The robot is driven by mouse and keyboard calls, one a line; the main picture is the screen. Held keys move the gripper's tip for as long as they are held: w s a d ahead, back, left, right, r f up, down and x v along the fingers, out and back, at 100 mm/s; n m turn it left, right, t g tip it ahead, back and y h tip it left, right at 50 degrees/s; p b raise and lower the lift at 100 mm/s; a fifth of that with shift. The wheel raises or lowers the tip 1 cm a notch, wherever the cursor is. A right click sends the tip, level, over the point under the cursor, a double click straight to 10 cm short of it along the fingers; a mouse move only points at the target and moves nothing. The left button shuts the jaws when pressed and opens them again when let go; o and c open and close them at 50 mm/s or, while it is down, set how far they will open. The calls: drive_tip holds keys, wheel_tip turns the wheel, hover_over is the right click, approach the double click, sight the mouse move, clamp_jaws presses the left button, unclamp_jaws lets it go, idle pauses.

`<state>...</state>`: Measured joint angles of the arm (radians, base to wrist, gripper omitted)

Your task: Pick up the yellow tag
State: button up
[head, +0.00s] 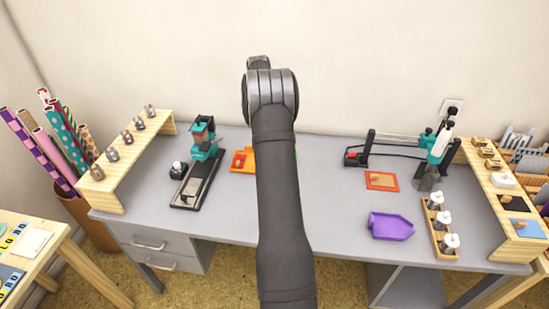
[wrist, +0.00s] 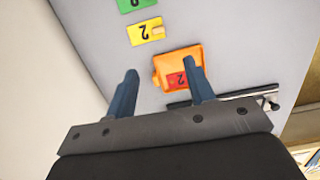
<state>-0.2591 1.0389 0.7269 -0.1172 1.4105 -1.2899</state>
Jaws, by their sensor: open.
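The yellow tag (wrist: 143,32) lies flat on the grey table in the wrist view, its black digit upside down and a pale patch at its right end. My gripper (wrist: 160,70) is open and empty, its two blue-grey fingers apart. In the picture the yellow tag is above the fingertips, apart from them. In the head view the yellow tag is not visible, and my arm covers that part of the table.
An orange tray (wrist: 159,80) with a red tag (wrist: 178,81) lies just below the yellow tag in the wrist view. A green tag (wrist: 131,5) lies above it. In the head view, a teal stamping machine (head: 203,137) stands left of the orange tray.

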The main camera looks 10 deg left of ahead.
drive_tip(key=f, duration=0.6)
drive_tip(key=d+f, duration=0.1)
drive_tip(key=f, duration=0.3)
drive_tip(key=shift+d+f, duration=0.1)
drive_tip(key=shift+w+d+f, duration=0.1)
drive_tip(key=shift+d+f, duration=0.15)
drive_tip(key=shift+f, duration=1.3)
drive_tip(key=shift+w+d+f, duration=0.1)
drive_tip(key=shift+d+f, duration=0.1)
drive_tip(key=shift+f, duration=1.3)
drive_tip(key=c, duration=0.9)
